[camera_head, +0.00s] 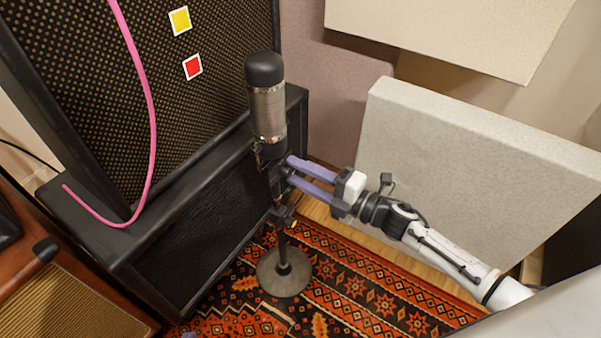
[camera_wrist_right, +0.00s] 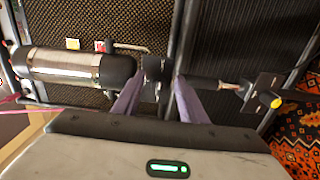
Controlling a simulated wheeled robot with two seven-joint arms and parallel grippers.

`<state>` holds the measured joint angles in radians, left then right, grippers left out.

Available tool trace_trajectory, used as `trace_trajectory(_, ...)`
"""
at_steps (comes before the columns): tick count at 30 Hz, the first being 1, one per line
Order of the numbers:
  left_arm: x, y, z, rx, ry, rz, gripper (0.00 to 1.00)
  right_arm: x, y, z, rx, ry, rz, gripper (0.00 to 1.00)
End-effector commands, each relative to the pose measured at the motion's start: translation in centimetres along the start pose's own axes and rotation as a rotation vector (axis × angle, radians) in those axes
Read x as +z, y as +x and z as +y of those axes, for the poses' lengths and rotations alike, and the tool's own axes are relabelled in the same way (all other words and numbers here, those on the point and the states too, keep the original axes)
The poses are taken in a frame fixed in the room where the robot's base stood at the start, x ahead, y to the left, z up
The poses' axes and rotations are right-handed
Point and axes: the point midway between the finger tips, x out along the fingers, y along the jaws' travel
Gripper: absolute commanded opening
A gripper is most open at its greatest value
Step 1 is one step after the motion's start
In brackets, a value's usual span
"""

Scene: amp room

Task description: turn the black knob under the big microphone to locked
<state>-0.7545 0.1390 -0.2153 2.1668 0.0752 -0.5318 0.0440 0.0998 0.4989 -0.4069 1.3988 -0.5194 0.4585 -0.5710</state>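The big microphone (camera_head: 268,112) is a dark-capped cylinder with a silver mesh body on a round-based stand (camera_head: 283,272). In the right wrist view the microphone (camera_wrist_right: 70,67) lies sideways on the left. The black knob (camera_wrist_right: 154,68) is just under it, between my right gripper's purple fingertips (camera_wrist_right: 157,82). In the head view my right gripper (camera_head: 289,171) reaches in from the right to this joint, its fingers apart. They straddle the knob; firm contact does not show. A small purple sliver at the head view's bottom edge may be my left gripper; its state is hidden.
A large speaker cabinet (camera_head: 190,110) with a pink cable (camera_head: 152,120) stands close behind and left of the microphone. A pale acoustic panel (camera_head: 470,165) stands right, behind my right arm. A patterned rug (camera_head: 360,290) lies below. A clamp with a yellow knob (camera_wrist_right: 276,102) is lower on the stand.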

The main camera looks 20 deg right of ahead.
Motion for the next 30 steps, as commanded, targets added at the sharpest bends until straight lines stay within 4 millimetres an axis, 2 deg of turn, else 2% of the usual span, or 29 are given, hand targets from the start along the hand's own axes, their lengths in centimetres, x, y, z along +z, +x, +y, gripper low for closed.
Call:
trace_trajectory(5,-0.2,-0.2,0.0,0.000,0.001,0.000,0.00,0.0,-1.4,-0.1,-0.003,0.001,-0.001,0.38)
trace_trajectory(12,-0.6,-0.4,0.0,-0.002,0.009,-0.003,0.00,0.0,-6.2,-0.1,-0.005,0.001,-0.001,0.38)
trace_trajectory(18,-0.4,-0.2,-0.1,-0.005,0.015,-0.012,0.00,0.0,-9.2,0.0,-0.002,0.002,0.000,0.38)
trace_trajectory(23,-0.3,-0.2,-0.1,-0.005,0.017,-0.014,0.00,0.0,-10.2,0.0,0.000,0.000,0.000,0.38)
trace_trajectory(30,-0.3,-0.3,-0.1,-0.005,0.018,-0.014,0.00,0.0,-10.3,0.0,0.000,0.000,0.000,0.38)
